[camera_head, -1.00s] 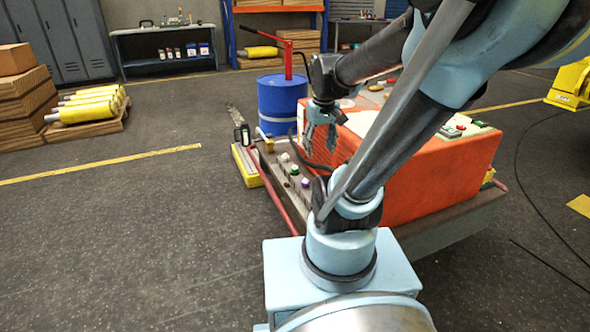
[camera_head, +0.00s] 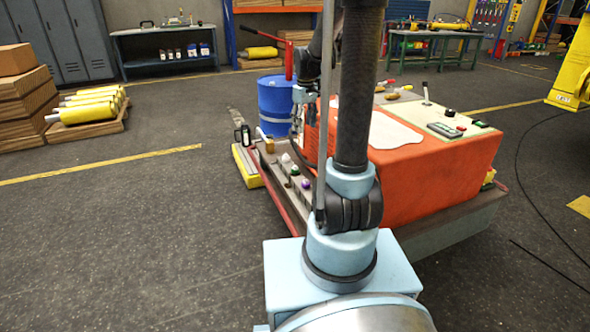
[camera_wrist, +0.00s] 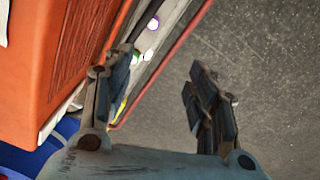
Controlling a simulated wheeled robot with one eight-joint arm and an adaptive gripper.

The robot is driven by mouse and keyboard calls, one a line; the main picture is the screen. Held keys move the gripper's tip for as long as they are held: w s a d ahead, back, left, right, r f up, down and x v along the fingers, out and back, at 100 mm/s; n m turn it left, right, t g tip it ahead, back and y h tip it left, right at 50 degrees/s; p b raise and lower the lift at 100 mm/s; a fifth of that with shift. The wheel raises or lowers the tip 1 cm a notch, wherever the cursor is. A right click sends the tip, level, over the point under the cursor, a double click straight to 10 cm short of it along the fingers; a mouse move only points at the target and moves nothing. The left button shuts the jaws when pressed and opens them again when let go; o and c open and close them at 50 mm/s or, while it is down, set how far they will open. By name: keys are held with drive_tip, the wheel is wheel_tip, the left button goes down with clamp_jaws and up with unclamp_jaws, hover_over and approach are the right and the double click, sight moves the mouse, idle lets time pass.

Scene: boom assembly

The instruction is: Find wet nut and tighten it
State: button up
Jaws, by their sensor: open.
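Several small fittings stand in a row on the grey front ledge of the orange machine (camera_head: 440,165). One has a white top (camera_head: 286,158), one a green top (camera_head: 295,170) and one a purple top (camera_head: 306,183). I cannot tell whether any is a wet nut. My gripper (camera_head: 298,115) is above the ledge's far end, partly hidden by my arm. In the wrist view my gripper (camera_wrist: 160,78) is open and empty, its fingers wide apart.
A blue drum (camera_head: 274,100) with a red pump stands behind the ledge's far end. A yellow-edged block (camera_head: 247,165) lies on the floor left of the ledge. A red rail (camera_wrist: 185,35) runs along the ledge.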

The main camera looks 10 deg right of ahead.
sight(295, 168)
drive_tip(key=w+a+f+n, duration=0.2)
drive_tip(key=w+f+n, duration=0.1)
drive_tip(key=w+f, duration=1.05)
drive_tip(key=shift+g, duration=0.4)
drive_tip(key=f, duration=0.5)
drive_tip(key=w+f, duration=0.1)
drive_tip(key=f, duration=1)
drive_tip(key=shift+w+d, duration=0.25)
drive_tip(key=shift+w, duration=0.05)
drive_tip(key=shift+c, duration=0.6)
drive_tip(key=c, duration=1)
